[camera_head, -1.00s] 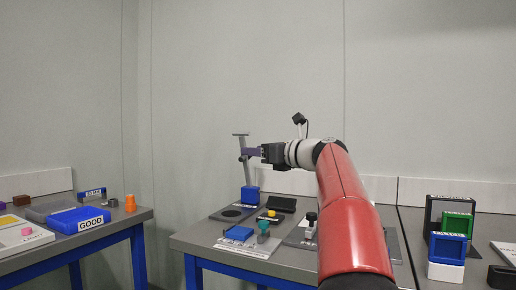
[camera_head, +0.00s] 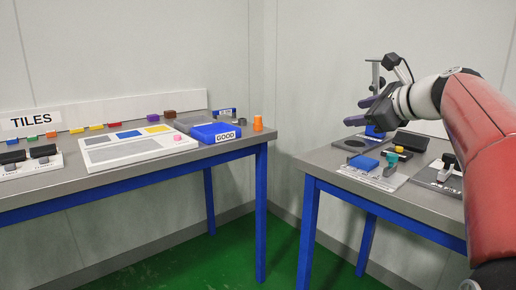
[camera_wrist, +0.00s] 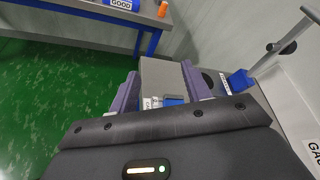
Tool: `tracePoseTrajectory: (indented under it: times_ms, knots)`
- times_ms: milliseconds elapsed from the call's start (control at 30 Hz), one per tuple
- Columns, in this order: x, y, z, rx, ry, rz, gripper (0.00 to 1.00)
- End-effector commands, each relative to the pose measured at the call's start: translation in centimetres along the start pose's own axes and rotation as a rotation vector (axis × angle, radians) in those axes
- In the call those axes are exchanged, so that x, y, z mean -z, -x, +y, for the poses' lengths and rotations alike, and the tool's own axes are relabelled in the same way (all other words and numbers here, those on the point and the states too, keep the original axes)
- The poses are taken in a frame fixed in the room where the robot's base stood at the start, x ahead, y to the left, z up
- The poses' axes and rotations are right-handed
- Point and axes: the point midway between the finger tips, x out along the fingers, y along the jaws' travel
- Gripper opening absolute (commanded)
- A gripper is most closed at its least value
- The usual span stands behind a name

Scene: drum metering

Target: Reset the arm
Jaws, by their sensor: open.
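My gripper (camera_head: 363,112) is at the right of the head view, held in the air above the right table (camera_head: 322,160). Its two purple fingers are apart with nothing between them. In the wrist view my gripper (camera_wrist: 172,100) also shows its fingers spread, with the table and part of a blue block beyond them. My red and white arm reaches in from the right edge.
Below my gripper are a blue block (camera_head: 363,162), a teal piece (camera_head: 391,158) and a black tray (camera_head: 410,141). A stand (camera_head: 375,75) rises behind the gripper. The left table holds a blue GOOD bin (camera_head: 215,132), an orange cup (camera_head: 257,123) and a tile board (camera_head: 130,143). Green floor lies between.

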Motion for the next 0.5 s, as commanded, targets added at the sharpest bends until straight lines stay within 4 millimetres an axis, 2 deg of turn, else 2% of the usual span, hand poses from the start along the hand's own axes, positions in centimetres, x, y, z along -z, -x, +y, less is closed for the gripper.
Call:
tracePoseTrajectory:
  times_ms: [33,200,300,400,500]
  knots:
    - [0.0,0.3,4.2,-0.058,0.156,0.054,0.48]
    - [3.6,2.3,16.7,-0.291,0.741,0.198,0.48]
    - [6.8,4.5,23.4,-0.452,1.092,0.232,0.48]
    - [10.4,6.9,29.2,-0.617,1.433,0.227,0.48]
    - [13.8,9.0,33.5,-0.765,1.722,0.196,0.48]
